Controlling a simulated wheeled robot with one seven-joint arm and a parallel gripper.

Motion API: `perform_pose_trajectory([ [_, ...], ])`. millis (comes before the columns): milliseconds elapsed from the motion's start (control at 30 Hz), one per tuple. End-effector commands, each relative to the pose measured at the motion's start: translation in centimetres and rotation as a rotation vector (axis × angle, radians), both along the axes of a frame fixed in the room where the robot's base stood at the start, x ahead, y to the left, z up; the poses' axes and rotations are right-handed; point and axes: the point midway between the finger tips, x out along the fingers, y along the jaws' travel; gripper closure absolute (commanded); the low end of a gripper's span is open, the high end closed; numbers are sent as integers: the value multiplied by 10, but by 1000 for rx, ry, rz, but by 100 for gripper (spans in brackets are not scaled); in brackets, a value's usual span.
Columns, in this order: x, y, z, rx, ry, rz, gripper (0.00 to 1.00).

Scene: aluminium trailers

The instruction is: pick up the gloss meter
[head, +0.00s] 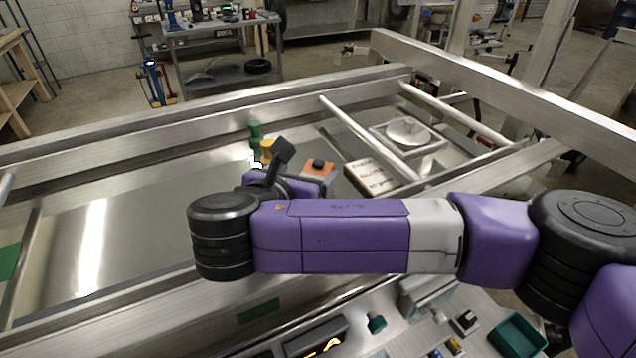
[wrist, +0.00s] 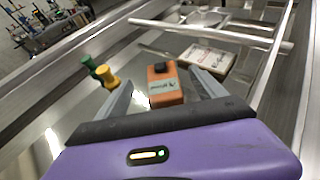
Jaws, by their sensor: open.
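The gloss meter appears to be the small orange block with a black knob on top and pale lettering on its face (wrist: 164,84); it also shows in the head view (head: 319,168), partly hidden by my arm. It sits on the metal surface inside the trailer frame. My gripper (wrist: 162,82) is open and empty. In the wrist view its two grey fingers show on either side of the orange block, with the block ahead between them. I cannot tell whether either finger touches it.
Green (wrist: 89,63) and yellow (wrist: 107,77) knobbed objects stand just left of the block. A flat lettered box (head: 371,177) lies to its right, with a crossbar (head: 365,137) behind. A white dish (head: 407,132) is farther right. The metal panel at left (head: 130,215) is clear.

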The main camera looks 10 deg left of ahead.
Motion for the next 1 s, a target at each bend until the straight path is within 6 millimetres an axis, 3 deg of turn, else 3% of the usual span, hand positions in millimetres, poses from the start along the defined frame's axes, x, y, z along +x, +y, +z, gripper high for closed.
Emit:
perform_pose_trajectory([
  [600, 63, -14, -27, -2, 0, -4, 20],
  [900, 68, -14, -30, 1, 0, -1, 20],
  [1000, 68, -14, -30, 1, 1, -1, 38],
])
